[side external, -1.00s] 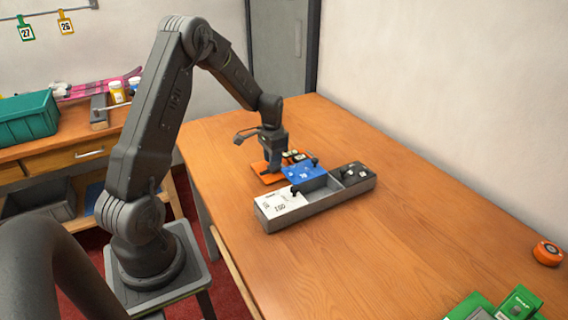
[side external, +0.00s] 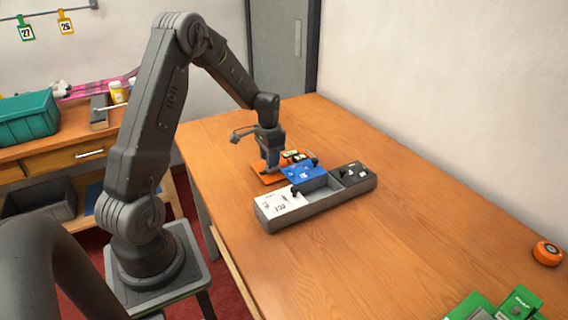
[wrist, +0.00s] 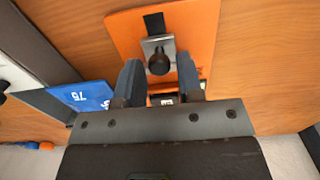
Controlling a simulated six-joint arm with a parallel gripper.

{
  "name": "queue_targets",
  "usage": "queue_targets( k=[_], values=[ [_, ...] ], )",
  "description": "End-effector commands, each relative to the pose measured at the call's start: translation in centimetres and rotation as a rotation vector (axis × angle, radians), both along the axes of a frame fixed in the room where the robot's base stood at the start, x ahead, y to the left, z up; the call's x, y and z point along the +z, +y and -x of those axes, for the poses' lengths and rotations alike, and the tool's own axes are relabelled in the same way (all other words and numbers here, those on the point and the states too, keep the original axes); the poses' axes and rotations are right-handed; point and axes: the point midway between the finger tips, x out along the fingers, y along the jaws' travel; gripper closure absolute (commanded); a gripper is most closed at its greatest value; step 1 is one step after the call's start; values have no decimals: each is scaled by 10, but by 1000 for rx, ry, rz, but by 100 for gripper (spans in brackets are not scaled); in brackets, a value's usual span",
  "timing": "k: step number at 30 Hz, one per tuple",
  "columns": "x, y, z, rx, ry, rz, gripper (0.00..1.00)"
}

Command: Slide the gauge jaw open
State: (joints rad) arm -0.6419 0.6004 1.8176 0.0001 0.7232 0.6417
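The gauge is an orange plate (wrist: 195,28) with a dark slot (wrist: 154,22) and a metal jaw (wrist: 148,44) that carries a dark round knob (wrist: 159,64). In the side view the plate (side external: 262,180) lies on the table, left of the grey tray, and the jaw cannot be made out. My gripper (wrist: 158,62) is open, pointing down at the plate, with one finger on each side of the knob. Gaps show between knob and fingers. My gripper also shows over the plate in the side view (side external: 271,170).
A grey tray (side external: 318,212) with white (side external: 281,204), blue (side external: 304,174) and dark (side external: 352,173) knobbed panels stands close right of the gauge. An orange round object (side external: 547,253) and green boxes (side external: 519,303) are at the table's right. The table's middle is clear.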

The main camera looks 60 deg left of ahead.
Motion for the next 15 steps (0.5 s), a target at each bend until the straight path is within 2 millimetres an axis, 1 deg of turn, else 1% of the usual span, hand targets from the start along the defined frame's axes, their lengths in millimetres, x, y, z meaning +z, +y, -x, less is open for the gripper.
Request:
queue_targets(
  k=[3,15],
  values=[
    [13,0,0,0,-3,-2,66],
    [49,0,0,0,-2,-1,66]
  ],
)
